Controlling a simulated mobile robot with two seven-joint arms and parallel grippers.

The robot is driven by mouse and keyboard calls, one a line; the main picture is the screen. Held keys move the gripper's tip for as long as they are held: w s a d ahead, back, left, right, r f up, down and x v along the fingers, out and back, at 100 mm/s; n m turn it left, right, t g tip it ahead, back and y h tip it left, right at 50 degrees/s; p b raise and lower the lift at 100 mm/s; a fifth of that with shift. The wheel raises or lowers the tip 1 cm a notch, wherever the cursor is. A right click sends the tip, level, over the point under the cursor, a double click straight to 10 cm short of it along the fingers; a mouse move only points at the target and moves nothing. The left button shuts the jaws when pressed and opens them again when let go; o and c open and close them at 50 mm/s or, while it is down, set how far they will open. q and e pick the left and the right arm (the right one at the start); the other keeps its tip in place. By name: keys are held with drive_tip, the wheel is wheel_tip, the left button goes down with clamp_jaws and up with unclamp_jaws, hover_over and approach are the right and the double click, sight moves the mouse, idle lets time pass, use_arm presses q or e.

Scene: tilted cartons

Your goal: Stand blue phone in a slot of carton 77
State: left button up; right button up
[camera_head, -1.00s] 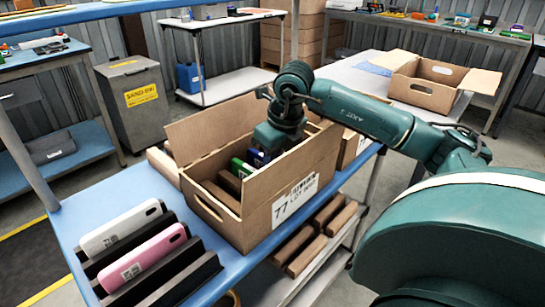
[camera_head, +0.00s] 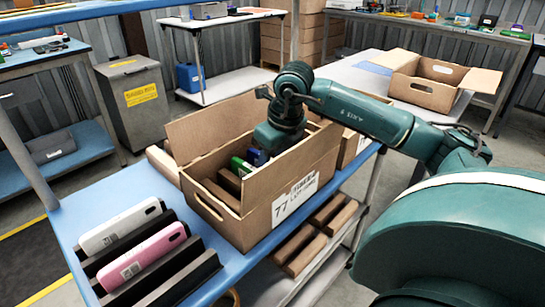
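Carton 77 (camera_head: 262,213) is an open brown cardboard box, tilted, on the blue table, with its label facing front right. Inside it are brown dividers, a green item (camera_head: 240,167) and a blue item (camera_head: 257,157), probably the blue phone, right beside my gripper. My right gripper (camera_head: 270,150) reaches down into the carton from the right. Its fingertips are hidden by the carton wall and the items, so its grip cannot be seen. A white phone (camera_head: 121,226) and a pink phone (camera_head: 143,257) lean in a black rack (camera_head: 185,277) at the front left. My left gripper is not in view.
A second carton (camera_head: 350,150) stands right behind carton 77, and an open carton (camera_head: 425,88) sits on the far table. Brown blocks (camera_head: 300,250) lie on the lower shelf. Blue table surface (camera_head: 125,188) is clear left of carton 77.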

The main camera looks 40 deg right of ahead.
drive_tip(key=shift+r, duration=0.25)
use_arm(q)
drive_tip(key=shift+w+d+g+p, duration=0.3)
drive_tip(key=shift+p, duration=0.75)
use_arm(e)
drive_tip(key=v, duration=1.2)
drive_tip(key=shift+r, duration=0.35)
drive_tip(key=shift+s, duration=0.1)
